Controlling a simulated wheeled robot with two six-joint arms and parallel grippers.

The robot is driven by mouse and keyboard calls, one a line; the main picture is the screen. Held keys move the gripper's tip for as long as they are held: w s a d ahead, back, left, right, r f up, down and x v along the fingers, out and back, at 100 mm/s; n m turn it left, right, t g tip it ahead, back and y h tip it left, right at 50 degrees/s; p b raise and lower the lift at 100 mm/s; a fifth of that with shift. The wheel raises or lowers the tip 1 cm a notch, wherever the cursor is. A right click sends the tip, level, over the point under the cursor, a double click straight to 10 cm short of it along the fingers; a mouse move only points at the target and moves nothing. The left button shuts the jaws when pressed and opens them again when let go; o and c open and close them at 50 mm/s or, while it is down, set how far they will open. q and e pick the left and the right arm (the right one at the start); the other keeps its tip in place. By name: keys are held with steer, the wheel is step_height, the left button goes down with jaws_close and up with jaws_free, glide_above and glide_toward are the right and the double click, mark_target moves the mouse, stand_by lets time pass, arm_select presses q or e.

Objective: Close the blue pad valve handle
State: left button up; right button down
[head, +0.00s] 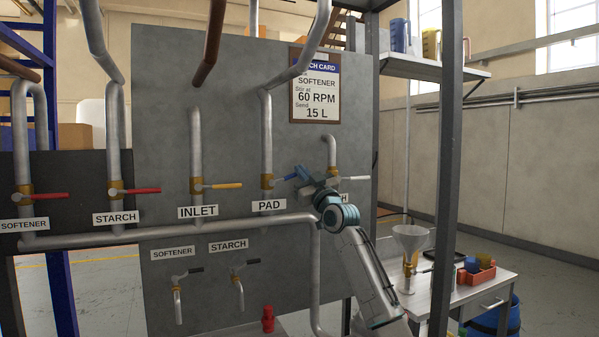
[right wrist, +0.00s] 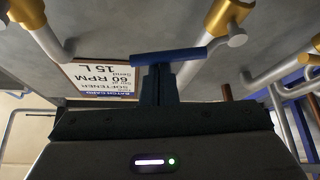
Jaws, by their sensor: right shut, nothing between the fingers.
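The blue pad valve handle (head: 290,177) sticks out to the right from the brass pad valve (head: 267,182), above the PAD label (head: 269,206). In the right wrist view the blue handle (right wrist: 182,56) lies across the tips of my right gripper (right wrist: 157,72). The brass valve body (right wrist: 226,14) is above right there. My right gripper (head: 305,177) is shut with nothing between its fingers. Its tips are at the handle's outer part; I cannot tell if they touch it. My left gripper is not in view.
Red handles (head: 140,191) and a yellow inlet handle (head: 222,186) are on valves to the left. Another valve (head: 333,172) stands just right of the pad, partly behind my gripper. A horizontal pipe (head: 180,231) runs below. A small table (head: 455,298) is at right.

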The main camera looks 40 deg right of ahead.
steer(key=shift+d+f, duration=0.25)
steer(key=shift+f, duration=0.95)
